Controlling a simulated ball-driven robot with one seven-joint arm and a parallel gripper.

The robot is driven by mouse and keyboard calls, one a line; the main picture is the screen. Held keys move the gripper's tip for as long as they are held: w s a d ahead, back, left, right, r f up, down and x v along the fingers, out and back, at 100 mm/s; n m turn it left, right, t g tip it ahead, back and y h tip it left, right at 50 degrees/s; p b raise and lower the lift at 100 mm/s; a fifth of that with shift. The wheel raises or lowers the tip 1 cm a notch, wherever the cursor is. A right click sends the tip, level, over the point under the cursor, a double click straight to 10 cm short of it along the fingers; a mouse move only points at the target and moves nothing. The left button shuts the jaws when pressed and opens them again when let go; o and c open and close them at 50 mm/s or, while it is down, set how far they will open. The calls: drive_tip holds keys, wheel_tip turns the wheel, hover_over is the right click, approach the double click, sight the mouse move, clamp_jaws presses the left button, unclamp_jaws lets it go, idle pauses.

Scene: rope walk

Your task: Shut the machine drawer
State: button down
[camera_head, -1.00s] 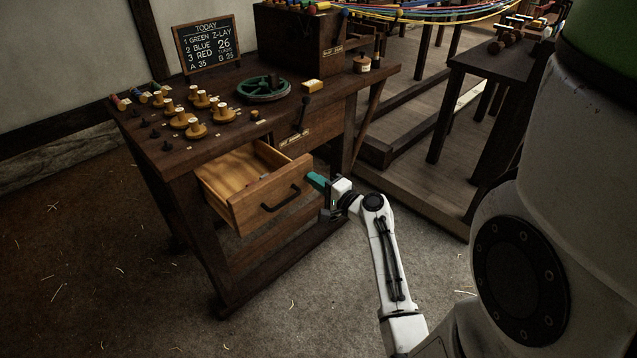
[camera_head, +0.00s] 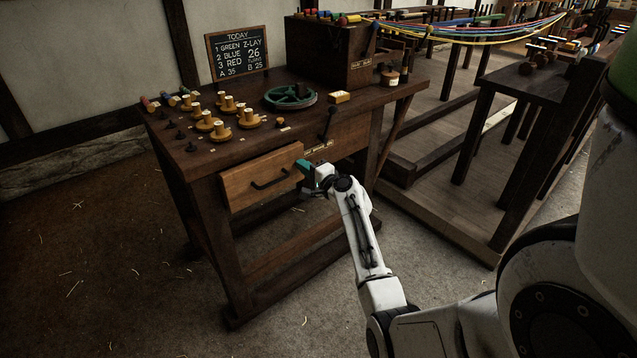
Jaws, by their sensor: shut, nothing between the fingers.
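The machine drawer (camera_head: 243,187) is a light wooden drawer with a dark bar handle (camera_head: 270,180), in the front of the dark workbench (camera_head: 208,160). Its front stands close to the bench face, and its inside no longer shows; I cannot tell whether a small gap is left. My gripper (camera_head: 304,168), with teal fingers, is shut and empty. Its fingertips are at the right edge of the drawer front, right of the handle, and appear to touch it.
On the bench top are several wooden spools (camera_head: 248,119), a green wheel (camera_head: 290,97), a chalkboard (camera_head: 237,53) and a dark box (camera_head: 330,50). A dark lever (camera_head: 327,122) stands at the bench front, right of the drawer. The floor in front is clear.

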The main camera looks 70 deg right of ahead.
sight(294, 160)
drive_tip(key=b+x, duration=0.1)
drive_tip(key=x, duration=0.3)
drive_tip(key=shift+w+a+r, duration=0.1)
drive_tip(key=shift+w+r, duration=0.1)
idle(0.3)
